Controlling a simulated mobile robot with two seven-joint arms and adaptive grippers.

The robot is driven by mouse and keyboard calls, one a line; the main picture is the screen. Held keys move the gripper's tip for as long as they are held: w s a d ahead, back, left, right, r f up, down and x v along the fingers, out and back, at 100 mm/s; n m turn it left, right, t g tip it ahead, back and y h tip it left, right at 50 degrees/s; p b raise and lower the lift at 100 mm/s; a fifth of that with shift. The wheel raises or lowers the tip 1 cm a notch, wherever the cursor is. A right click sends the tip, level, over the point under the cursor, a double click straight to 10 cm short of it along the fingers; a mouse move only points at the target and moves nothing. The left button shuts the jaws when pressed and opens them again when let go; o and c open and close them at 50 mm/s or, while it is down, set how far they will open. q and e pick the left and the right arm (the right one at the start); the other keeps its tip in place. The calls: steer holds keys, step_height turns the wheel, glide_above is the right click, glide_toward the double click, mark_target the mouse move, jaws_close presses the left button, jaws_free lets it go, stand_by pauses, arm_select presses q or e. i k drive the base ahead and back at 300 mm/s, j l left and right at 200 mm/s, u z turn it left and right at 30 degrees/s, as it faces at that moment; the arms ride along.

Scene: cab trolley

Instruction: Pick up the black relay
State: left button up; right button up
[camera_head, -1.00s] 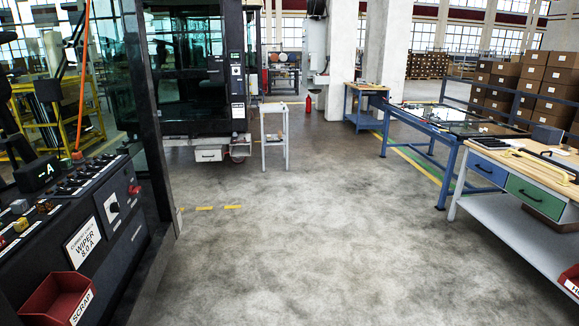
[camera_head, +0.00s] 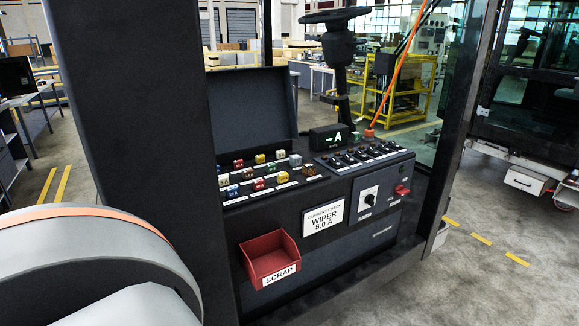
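The dark cab console (camera_head: 350,235) stands in the middle of the view. Its left part carries rows of small coloured blocks, red, yellow, blue and white. A dark brownish block (camera_head: 309,171) sits at the right end of these rows. I cannot tell whether it is the black relay; no clearly black block can be made out at this size. Neither of my grippers is in view. Only a large grey rounded link of my arm shows at the lower left.
A red scrap bin (camera_head: 270,258) hangs on the console front, beside a "WIPER 8.0 A" label (camera_head: 323,217). A wide dark post (camera_head: 135,110) rises at the left. A raised dark lid (camera_head: 252,108) stands behind the blocks. Bare floor (camera_head: 480,285) lies to the right.

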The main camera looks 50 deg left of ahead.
mark_target(309, 170)
steer(key=i+l+u, duration=0.25)
steer(key=u, duration=0.15)
steer(key=i+l+u, duration=0.5)
steer(key=l+u, duration=0.35)
steer(key=i+l+u, duration=0.1)
steer(key=l+u, duration=0.3)
